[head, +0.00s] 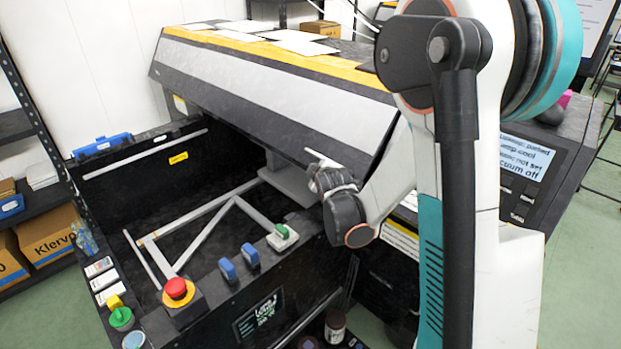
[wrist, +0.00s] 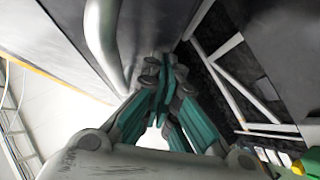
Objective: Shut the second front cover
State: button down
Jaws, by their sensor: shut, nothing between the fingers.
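A long grey front cover (head: 270,95) with a yellow stripe along its top slants down over the front of the large black machine. Its lower edge hangs above the open bed, with a dark gap beneath. I cannot tell whether this is the second cover. My gripper (head: 318,165) is at the lower right end of this cover, beside a short white bar (head: 323,158). In the wrist view my gripper's teal fingers (wrist: 165,75) are together and empty. A pale curved bar (wrist: 103,40) runs close to their left, along a grey panel (wrist: 55,30). Contact cannot be told.
The open bed holds a pale metal frame (head: 205,225). A red emergency button (head: 177,289), blue knobs (head: 228,269) and a green switch (head: 282,232) stand on the front ledge. A display panel (head: 525,158) is at right. Shelves with boxes (head: 50,235) stand at left.

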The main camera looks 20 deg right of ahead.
jog(key=shift+n+t+h, duration=0.3)
jog(key=shift+n+h, duration=0.1)
jog(key=d+f+b, duration=0.1)
jog(key=w+d+f+b, duration=0.1)
jog(key=f, duration=0.1)
jog(key=shift+d+f+b, duration=0.1)
jog(key=shift+d+b, duration=0.2)
jog(key=shift+b, duration=0.1)
jog(key=shift+w+d+f+h+b, duration=0.3)
jog(key=shift+d+f+b, duration=0.1)
jog(key=shift+d+b, duration=0.35)
